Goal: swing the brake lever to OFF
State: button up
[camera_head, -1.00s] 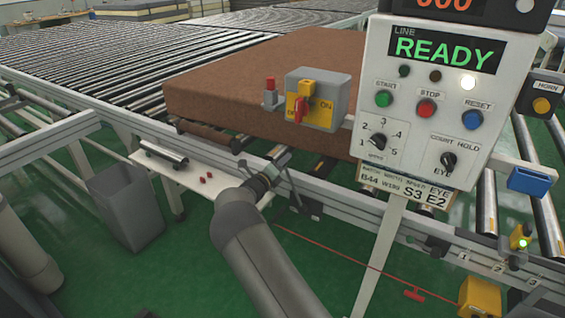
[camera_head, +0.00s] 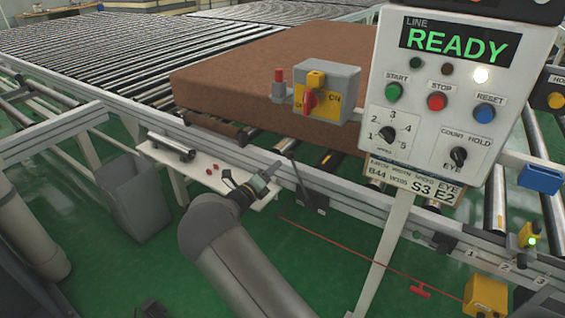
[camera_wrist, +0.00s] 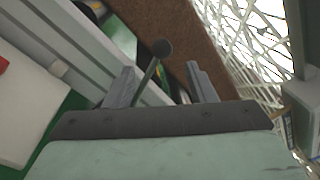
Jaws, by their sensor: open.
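The brake lever (camera_head: 298,180) is a thin dark lever on a small dark base at the conveyor's near side rail. My gripper (camera_head: 273,170) is just left of the lever in the head view. In the wrist view, my gripper (camera_wrist: 158,72) has its two fingers apart with nothing clearly held. Whether a finger touches the stem, I cannot tell. No OFF mark for the lever is readable.
A brown mattress (camera_head: 250,80) lies on the rollers behind the lever. A grey switch box (camera_head: 340,80) with a red knob and the READY control panel (camera_head: 455,120) stand to the right. A white shelf (camera_head: 200,168) and grey bin (camera_head: 137,200) are at left.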

jog(key=v, duration=0.7)
jog(key=shift+s, duration=0.25)
jog(key=shift+a, duration=0.1)
